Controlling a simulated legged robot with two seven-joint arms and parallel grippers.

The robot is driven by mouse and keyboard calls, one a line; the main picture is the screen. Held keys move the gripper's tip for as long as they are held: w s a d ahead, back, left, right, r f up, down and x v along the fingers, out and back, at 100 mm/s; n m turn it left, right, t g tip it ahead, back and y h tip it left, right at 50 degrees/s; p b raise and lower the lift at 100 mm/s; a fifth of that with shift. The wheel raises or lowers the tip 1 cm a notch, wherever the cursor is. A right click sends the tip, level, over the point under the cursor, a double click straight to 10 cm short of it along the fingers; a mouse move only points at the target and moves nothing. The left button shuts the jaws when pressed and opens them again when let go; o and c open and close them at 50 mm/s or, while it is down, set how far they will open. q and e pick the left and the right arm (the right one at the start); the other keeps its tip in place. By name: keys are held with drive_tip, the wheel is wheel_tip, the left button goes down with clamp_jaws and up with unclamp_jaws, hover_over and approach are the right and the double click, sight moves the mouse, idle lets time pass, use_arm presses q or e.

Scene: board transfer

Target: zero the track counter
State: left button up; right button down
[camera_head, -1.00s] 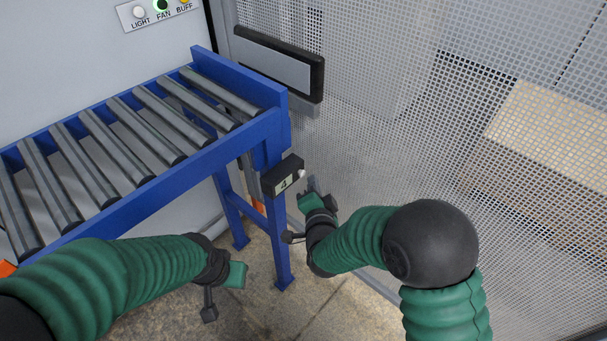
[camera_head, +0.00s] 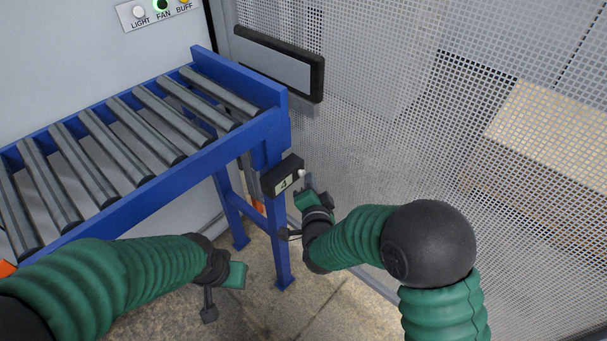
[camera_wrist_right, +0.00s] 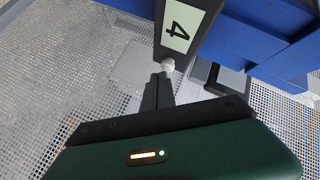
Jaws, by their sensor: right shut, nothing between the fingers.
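The track counter (camera_head: 282,176) is a small black box on the end of the blue roller track, and its pale display reads 4. It also shows in the right wrist view (camera_wrist_right: 182,28), with a white knob (camera_wrist_right: 168,65) on its side. My right gripper (camera_head: 306,184) is shut and empty, just beside the knob. In the right wrist view the fingertips (camera_wrist_right: 164,76) point at the knob and are very close to it; I cannot tell whether they touch. My left gripper (camera_head: 238,274) is low in front of the track, away from the counter; its fingers are not clear.
The blue roller track (camera_head: 150,195) with grey rollers fills the left. A mesh fence (camera_head: 400,120) stands close on the right, with a black-framed grey panel (camera_head: 280,65) on it. A panel with LIGHT, FAN and BUFF buttons (camera_head: 160,8) is at the top.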

drive_tip(key=shift+w+a, duration=0.2)
drive_tip(key=shift+a, duration=0.05)
idle(0.3)
drive_tip(key=shift+s+d, duration=0.55)
drive_tip(key=shift+d, duration=0.15)
drive_tip(key=shift+s+d+b, duration=0.25)
drive_tip(key=shift+s+d, duration=0.5)
drive_tip(key=shift+d, duration=0.3)
drive_tip(key=shift+s+d+b, duration=0.2)
drive_tip(key=shift+s+d, duration=0.5)
drive_tip(key=shift+d, duration=0.3)
